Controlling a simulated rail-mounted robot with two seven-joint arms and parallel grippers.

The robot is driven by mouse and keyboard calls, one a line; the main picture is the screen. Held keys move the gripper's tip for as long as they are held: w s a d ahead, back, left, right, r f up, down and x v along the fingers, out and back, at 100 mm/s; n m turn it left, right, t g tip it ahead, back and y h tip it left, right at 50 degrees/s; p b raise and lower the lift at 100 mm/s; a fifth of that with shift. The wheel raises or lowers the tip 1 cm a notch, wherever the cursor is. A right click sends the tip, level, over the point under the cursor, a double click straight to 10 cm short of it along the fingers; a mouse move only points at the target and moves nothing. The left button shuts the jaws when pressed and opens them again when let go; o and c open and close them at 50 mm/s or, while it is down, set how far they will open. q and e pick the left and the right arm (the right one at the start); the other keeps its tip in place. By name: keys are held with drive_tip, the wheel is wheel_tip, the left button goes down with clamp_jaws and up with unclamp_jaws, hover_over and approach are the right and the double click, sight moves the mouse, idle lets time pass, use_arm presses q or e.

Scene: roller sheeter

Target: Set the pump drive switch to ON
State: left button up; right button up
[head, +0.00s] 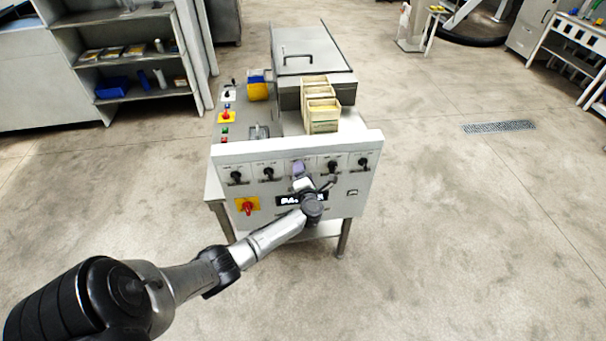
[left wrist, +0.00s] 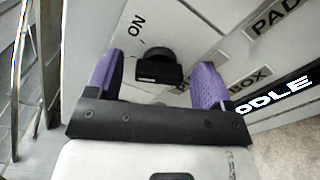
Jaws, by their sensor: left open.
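A white control panel (head: 345,193) with a row of black rotary switches stands at the front of the machine. In the left wrist view, a black switch knob (left wrist: 160,67) sits between the purple fingers of my open left gripper (left wrist: 157,78), with gaps on both sides. The word ON is printed beside this knob. The rest of its label is mostly hidden, so I cannot read its name. My right gripper is out of view.
Other black knobs (head: 333,166) (head: 236,178) flank the gripper. A red rotary switch on a yellow plate (head: 247,206) is at lower left, and a lit display (head: 288,201) lies below the row. Small bins (head: 322,115) stand behind the panel. Floor around is clear.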

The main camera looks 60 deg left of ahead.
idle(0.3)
use_arm(q)
drive_tip(key=c, duration=0.9)
drive_tip(key=m+p, duration=0.6)
drive_tip(key=m, duration=0.2)
drive_tip(key=shift+f+m, duration=0.15)
drive_tip(key=shift+m, duration=0.45)
drive_tip(key=shift+f, duration=0.1)
drive_tip(key=o, duration=0.9)
